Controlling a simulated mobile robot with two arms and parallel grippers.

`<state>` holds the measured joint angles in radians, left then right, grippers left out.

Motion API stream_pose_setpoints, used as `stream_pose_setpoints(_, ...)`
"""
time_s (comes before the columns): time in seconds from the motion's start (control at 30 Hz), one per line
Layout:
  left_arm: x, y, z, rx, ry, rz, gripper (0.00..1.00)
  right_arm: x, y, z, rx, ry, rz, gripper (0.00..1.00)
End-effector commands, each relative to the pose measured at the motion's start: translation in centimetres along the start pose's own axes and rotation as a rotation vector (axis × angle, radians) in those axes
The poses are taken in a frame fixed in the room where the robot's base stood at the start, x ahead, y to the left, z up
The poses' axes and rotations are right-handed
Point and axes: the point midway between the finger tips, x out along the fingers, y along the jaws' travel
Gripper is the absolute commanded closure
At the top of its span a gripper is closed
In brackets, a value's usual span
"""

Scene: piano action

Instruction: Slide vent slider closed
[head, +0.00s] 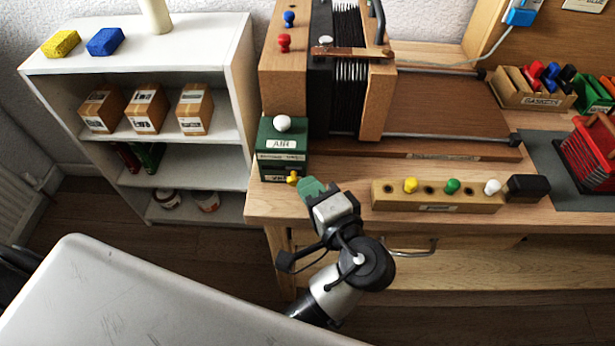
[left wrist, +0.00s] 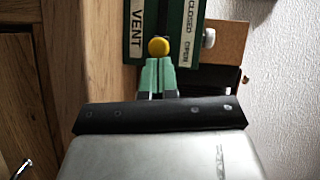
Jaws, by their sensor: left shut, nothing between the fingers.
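The vent slider is a round yellow knob (head: 293,178) at the right end of the front of a green box (head: 281,134). In the left wrist view the knob (left wrist: 159,47) sits in a dark slot between a VENT label (left wrist: 137,35) and a CLOSED/OPEN label (left wrist: 190,32), level with the word OPEN. My left gripper (head: 310,188) is shut and empty, its green fingertips just right of the knob. In the left wrist view the fingertips (left wrist: 158,64) are right at the knob; I cannot tell if they touch it. My right gripper is not in view.
The green box stands at the bench's left front corner with a white knob (head: 282,124) on top. A wooden block with coloured pegs (head: 437,196) lies along the front edge, right of my gripper. A white shelf (head: 236,96) stands left. Bellows (head: 349,70) stand behind.

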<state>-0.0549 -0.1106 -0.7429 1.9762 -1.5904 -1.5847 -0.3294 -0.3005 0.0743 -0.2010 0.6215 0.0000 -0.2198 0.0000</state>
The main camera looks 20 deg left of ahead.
Motion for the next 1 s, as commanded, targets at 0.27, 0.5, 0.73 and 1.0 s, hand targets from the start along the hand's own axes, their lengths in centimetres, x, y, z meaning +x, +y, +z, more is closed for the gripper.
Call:
stream_pose_setpoints(0.27, -0.3, 0.1, 0.1, 0.0, -0.002, 0.0, 1.0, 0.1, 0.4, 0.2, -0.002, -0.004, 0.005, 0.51)
stream_pose_setpoints(0.5, 0.1, -0.3, 0.8, 0.004, -0.003, 0.002, 1.0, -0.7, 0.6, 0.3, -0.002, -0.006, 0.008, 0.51)
stream_pose_setpoints(0.73, 2.2, -0.9, 4.0, 0.004, -0.004, 0.001, 1.0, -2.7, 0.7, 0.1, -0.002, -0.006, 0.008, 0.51)
stream_pose_setpoints(1.0, 2.5, -0.7, 4.4, 0.0, -0.002, 0.0, 1.0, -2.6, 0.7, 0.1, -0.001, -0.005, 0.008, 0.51)
